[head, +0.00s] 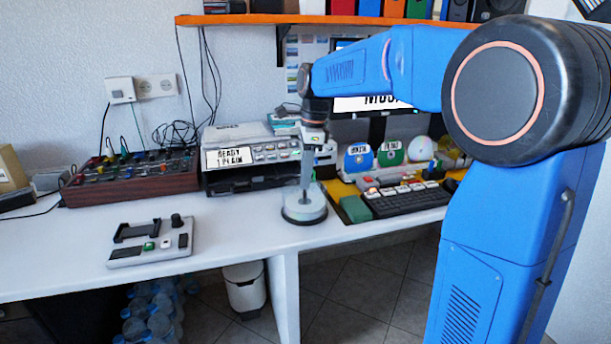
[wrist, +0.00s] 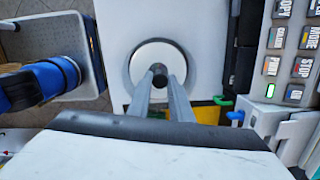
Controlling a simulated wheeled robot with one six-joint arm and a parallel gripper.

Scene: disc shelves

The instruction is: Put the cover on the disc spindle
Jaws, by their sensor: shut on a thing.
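My gripper (head: 306,184) points straight down over the front edge of the desk. Its fingers also show in the wrist view (wrist: 160,80), closed around a small dark knob at the centre of a round, pale cover (wrist: 147,55). In the head view the cover (head: 300,209) is a low, whitish-grey drum, upright under the fingers. A dark round base (head: 305,221) shows around its lower edge, seemingly that of the disc spindle. The spindle's rod and discs cannot be made out. I cannot tell whether the cover rests fully on the base.
A printer-like machine (head: 252,155) stands behind left, and a keyboard (head: 408,200) on a yellow mat lies to the right with a green block (head: 355,209) near the drum. A grey device (head: 152,241) lies at left. The desk between is clear.

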